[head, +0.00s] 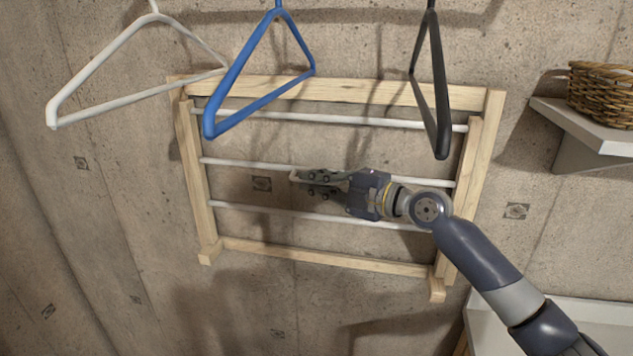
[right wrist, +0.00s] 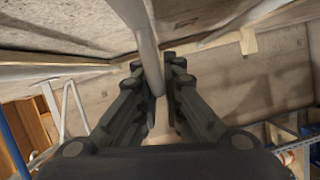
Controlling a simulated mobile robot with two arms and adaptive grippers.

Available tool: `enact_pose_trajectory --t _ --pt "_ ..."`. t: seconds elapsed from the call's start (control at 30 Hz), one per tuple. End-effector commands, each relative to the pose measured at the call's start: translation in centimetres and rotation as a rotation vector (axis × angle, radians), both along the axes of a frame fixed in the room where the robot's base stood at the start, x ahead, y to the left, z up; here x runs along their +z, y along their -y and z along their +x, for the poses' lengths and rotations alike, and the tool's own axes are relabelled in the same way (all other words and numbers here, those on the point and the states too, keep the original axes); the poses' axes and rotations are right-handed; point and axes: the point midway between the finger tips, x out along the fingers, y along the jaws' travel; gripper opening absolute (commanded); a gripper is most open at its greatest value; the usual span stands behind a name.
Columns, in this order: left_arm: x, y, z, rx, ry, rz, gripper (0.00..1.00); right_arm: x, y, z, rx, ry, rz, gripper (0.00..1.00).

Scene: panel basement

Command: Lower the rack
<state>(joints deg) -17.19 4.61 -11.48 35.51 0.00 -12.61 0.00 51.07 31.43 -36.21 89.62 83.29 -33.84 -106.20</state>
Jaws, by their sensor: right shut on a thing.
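The wooden rack (head: 188,160) is on the concrete wall in the head view. It has a light wood frame and several white rods across it, and it looks folded up close to the wall. My right gripper (head: 298,177) is at the middle white rod (head: 245,164), near the rack's centre. In the right wrist view the white rod (right wrist: 142,35) runs down between the two dark fingers of the right gripper (right wrist: 157,92), which is shut on it. Part of the rod is hidden behind the gripper in the head view. My left gripper is not in view.
White (head: 90,72), blue (head: 235,82) and black (head: 437,85) hangers hang in front of the rack's upper part. A shelf (head: 580,125) with a wicker basket (head: 603,95) is at the right. A light surface (head: 590,312) is at the lower right.

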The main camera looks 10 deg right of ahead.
Motion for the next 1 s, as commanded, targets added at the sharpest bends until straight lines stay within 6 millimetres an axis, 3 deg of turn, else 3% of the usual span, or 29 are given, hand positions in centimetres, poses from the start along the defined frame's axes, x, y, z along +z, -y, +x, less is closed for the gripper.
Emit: enact_pose_trajectory --t 0.27,0.7,1.0 --pt "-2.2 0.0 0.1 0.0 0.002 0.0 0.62 -0.9 -0.4 -1.2 0.0 0.047 -0.017 0.0" --pt "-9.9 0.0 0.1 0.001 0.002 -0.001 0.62 -3.5 -2.1 -6.4 0.004 0.278 -0.092 0.0" --pt "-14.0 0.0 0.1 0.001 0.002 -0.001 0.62 -5.5 -3.2 -9.7 0.002 0.443 -0.146 0.0"
